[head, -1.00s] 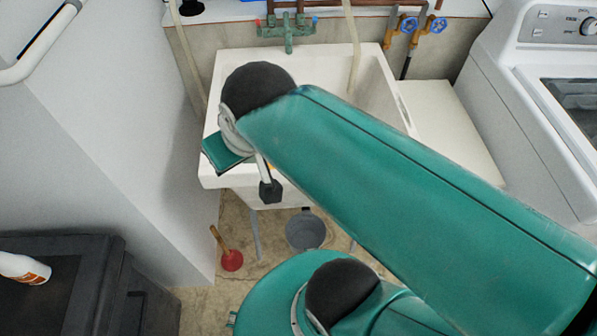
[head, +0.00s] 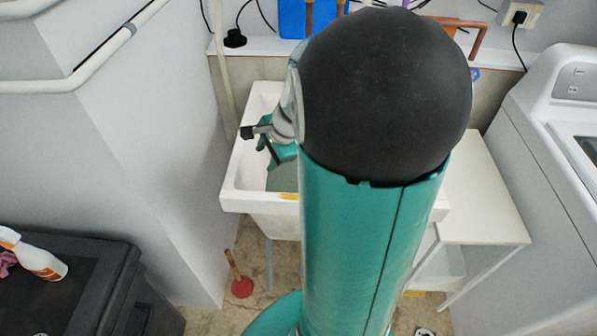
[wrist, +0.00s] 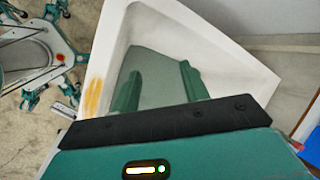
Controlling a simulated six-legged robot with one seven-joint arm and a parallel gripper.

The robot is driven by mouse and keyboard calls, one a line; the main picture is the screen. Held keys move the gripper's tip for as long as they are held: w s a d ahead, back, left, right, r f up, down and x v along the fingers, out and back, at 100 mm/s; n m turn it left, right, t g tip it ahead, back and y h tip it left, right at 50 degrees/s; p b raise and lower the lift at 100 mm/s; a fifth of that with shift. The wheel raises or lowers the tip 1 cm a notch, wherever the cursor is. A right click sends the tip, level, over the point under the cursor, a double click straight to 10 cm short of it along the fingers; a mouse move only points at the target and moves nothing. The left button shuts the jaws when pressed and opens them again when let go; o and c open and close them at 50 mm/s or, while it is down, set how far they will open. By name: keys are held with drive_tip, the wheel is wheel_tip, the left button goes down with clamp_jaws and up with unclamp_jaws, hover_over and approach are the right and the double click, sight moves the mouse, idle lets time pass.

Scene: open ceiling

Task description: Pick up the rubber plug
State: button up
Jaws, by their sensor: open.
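My gripper (wrist: 160,84) is open, with its two teal fingers apart and nothing between them in the wrist view. It points into the white sink basin (wrist: 107,45), over its grey-green floor. In the head view the gripper (head: 274,158) is partly hidden at the left side of the sink (head: 243,202), behind my arm. A small black round piece with a cord (head: 235,38) stands on the ledge behind the sink, apart from the gripper. I cannot tell whether it is the rubber plug. No plug shows in the visible part of the basin.
A red plunger (head: 242,288) stands on the floor below the sink. A white side table (head: 485,205) and a washing machine (head: 565,150) are at the right. A spray bottle (head: 38,262) lies on a dark cabinet (head: 95,290) at the left. My arm hides much of the middle.

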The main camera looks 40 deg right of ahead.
drive_tip(key=s+d+f+m+h, duration=0.1)
drive_tip(key=s+d+f+m, duration=0.4)
drive_tip(key=d+f+m, duration=0.4)
drive_tip(key=s+d+f+m+h, duration=0.1)
drive_tip(key=s+d+f+m, duration=0.5)
drive_tip(key=d+f, duration=0.6)
drive_tip(key=shift+m, duration=0.9)
drive_tip(key=x, duration=1.4)
drive_tip(key=shift+a+f, duration=0.1)
drive_tip(key=shift+a, duration=0.25)
clamp_jaws()
